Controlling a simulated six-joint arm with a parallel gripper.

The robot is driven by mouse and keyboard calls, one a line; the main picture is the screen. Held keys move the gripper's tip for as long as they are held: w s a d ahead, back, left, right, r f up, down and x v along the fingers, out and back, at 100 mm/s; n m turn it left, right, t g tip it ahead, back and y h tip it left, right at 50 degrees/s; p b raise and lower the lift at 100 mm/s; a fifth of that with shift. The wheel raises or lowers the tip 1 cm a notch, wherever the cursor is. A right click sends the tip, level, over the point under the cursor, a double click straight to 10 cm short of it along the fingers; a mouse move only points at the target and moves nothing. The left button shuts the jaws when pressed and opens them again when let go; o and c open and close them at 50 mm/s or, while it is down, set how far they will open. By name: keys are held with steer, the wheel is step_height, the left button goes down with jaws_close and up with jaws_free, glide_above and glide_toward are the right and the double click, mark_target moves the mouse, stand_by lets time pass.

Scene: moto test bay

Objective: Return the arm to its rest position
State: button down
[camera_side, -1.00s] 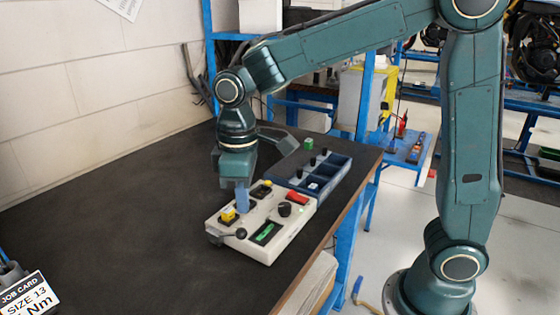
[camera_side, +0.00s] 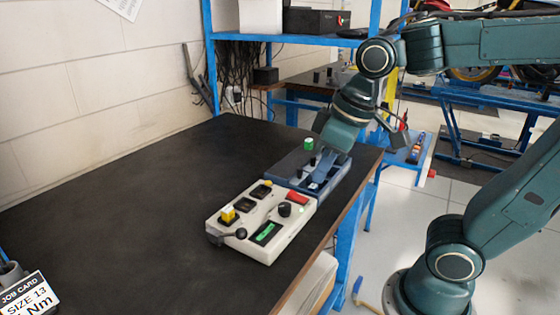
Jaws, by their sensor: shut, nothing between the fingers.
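My gripper (camera_side: 321,168) is at the end of my teal arm, pointing down and to the left. It is shut and empty, above or in front of the blue tray (camera_side: 345,180) at the back right of the dark bench. I cannot tell the exact height of the fingertips over the tray. The gripper hides part of the tray. The white control box (camera_side: 227,243) sits in front of the tray, clear of my gripper, with a yellow button (camera_side: 228,214), a red switch (camera_side: 297,198), a black knob (camera_side: 285,210) and a lever.
A green-topped object (camera_side: 308,144) stands close to the left of my gripper. The dark bench top (camera_side: 120,220) is bare on the left. A blue shelf frame (camera_side: 275,37) rises behind. A job card (camera_side: 30,297) stands at front left.

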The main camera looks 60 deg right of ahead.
steer(key=s+d+m+t, duration=0.1)
steer(key=s+d+m, duration=0.1)
steer(key=s, duration=0.3)
steer(key=shift+s+f+t, duration=0.3)
steer(key=shift+f+t, duration=0.05)
steer(key=shift+t, duration=0.05)
